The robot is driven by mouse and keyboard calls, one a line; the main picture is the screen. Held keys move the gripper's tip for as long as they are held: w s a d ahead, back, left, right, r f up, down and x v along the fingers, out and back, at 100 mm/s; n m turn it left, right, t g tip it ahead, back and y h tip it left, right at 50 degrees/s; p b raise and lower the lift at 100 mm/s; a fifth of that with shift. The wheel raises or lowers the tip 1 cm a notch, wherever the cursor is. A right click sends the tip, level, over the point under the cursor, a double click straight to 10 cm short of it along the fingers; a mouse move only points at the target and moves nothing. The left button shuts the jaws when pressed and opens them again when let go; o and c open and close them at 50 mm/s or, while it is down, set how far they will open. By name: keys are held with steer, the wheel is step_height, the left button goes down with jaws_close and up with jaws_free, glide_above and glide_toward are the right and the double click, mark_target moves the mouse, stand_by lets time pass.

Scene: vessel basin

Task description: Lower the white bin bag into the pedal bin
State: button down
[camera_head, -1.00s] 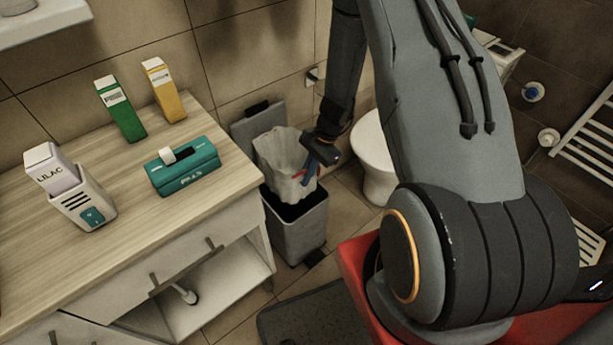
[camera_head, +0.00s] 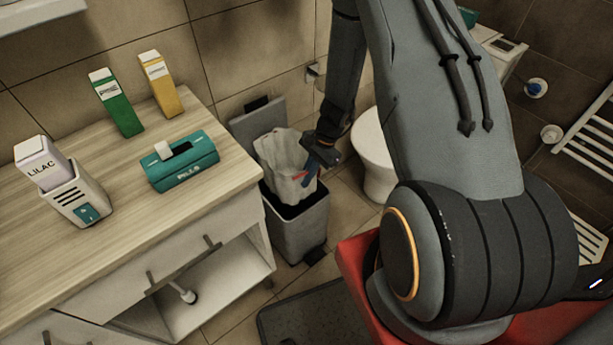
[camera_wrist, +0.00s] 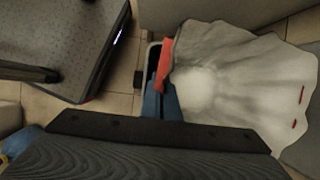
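The white bin bag (camera_head: 283,160) hangs mouth-up over the pedal bin, its bottom at or just inside the bin's dark opening. The grey pedal bin (camera_head: 300,236) stands on the floor between the cabinet and the toilet, with its lid (camera_head: 262,122) raised against the wall. In the wrist view my gripper (camera_wrist: 163,85) pinches the edge of the bag (camera_wrist: 235,80), which spreads to the right. Only a sliver of the bin's opening (camera_wrist: 153,62) shows there; the bag hides the rest.
A wooden-topped cabinet (camera_head: 120,240) stands left of the bin, carrying a teal box (camera_head: 182,165), cartons and a lilac pack in a holder (camera_head: 75,200). The toilet (camera_head: 374,155) stands close to the right. A dark mat (camera_head: 318,318) lies on the floor in front.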

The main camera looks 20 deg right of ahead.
mark_target(306, 191)
step_height(306, 191, down, 16)
steer(key=b, duration=1)
stand_by(2.0)
steer(key=c, duration=1.9)
jaws_free()
steer(key=shift+c, duration=0.2)
steer(key=o, duration=0.3)
steer(key=shift+s+f, duration=0.1)
steer(key=shift+r+p, duration=2.9)
steer(key=shift+r, duration=1.7)
